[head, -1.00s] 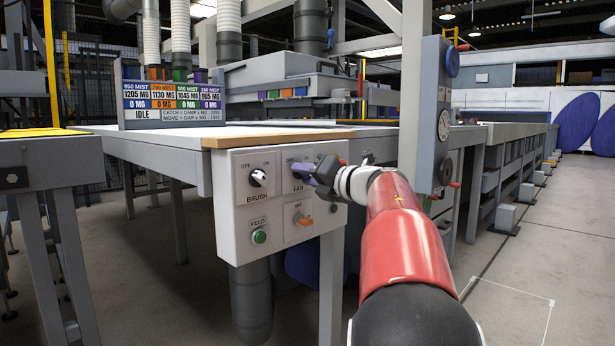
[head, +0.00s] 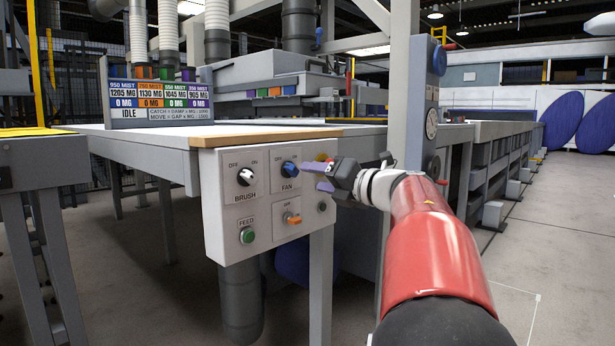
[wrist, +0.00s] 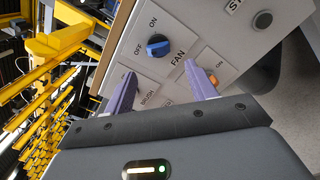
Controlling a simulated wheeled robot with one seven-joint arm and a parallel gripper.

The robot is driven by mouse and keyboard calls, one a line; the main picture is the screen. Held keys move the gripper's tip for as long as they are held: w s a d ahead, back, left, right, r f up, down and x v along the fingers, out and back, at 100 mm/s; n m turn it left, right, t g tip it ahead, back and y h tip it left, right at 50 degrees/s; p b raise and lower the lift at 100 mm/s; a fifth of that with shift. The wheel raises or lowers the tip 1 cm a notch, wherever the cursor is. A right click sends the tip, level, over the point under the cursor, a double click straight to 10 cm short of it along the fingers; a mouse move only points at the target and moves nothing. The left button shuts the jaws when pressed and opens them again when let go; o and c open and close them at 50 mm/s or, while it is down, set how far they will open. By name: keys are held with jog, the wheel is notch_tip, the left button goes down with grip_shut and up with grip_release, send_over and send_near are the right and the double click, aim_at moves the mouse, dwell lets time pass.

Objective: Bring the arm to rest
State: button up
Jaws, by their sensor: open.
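My gripper (head: 320,177) is at the end of my red and white arm, just right of the control panel (head: 222,238). Its purple fingers are apart with nothing between them. In the wrist view the open fingertips (wrist: 160,72) point at the panel. The blue FAN knob (head: 290,168) is clear of the fingers and also shows in the wrist view (wrist: 158,46), beyond and between the tips. I cannot tell its exact setting.
The panel also has a BRUSH knob (head: 245,176), a green FEED button (head: 247,236) and an orange switch (head: 293,219). A wood-edged table (head: 262,139) is above it. A grey post (head: 408,120) stands close behind my arm. Open floor (head: 560,230) lies to the right.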

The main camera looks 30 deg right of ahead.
jog(key=shift+s+d, duration=0.1)
jog(key=shift+s, duration=0.25)
